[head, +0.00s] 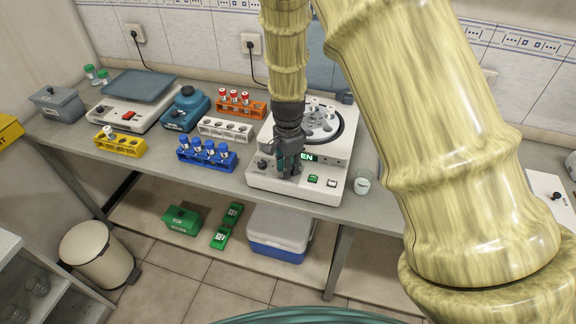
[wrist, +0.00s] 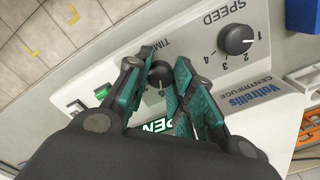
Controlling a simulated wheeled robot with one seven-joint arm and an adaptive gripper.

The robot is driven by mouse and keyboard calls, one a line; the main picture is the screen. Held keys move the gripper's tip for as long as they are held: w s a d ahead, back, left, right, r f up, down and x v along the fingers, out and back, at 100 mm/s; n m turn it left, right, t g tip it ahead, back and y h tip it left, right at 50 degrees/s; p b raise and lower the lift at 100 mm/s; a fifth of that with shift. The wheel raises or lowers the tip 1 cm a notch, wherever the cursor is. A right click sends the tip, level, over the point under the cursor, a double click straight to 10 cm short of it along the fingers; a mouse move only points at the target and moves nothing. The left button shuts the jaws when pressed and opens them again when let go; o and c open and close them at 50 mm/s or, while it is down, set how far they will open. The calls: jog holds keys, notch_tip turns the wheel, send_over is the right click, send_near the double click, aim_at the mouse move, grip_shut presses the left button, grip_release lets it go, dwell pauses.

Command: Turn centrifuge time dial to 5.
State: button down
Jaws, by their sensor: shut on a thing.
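The white centrifuge (head: 322,185) stands on the bench in the head view, with its rotor open on top. My gripper (head: 288,172) is at its front panel. In the wrist view the time dial (wrist: 159,74), a small dark knob under the word "TIME", sits between the teal fingers of my gripper (wrist: 160,82). The fingers are shut on it. Its number scale is mostly hidden by the fingers, so its setting cannot be read. The speed dial (wrist: 236,39), marked 1 to 4, is beside it. A green "OPEN" sign (wrist: 157,127) is partly covered.
A green switch (wrist: 103,91) and a white one are on the same panel. A beaker (head: 363,181) stands right of the centrifuge. A blue tube rack (head: 207,160), a white rack (head: 226,130) and an orange rack (head: 241,108) stand to its left.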

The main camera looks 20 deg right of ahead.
jog(key=shift+n, duration=0.3)
jog(key=n, duration=0.4)
jog(key=shift+p, duration=0.3)
jog(key=n, duration=0.9)
jog(key=shift+n+p, duration=0.3)
jog(key=shift+n, duration=1.8)
jog(key=c, duration=1.2)
grip_release()
jog(key=shift+r, duration=0.1)
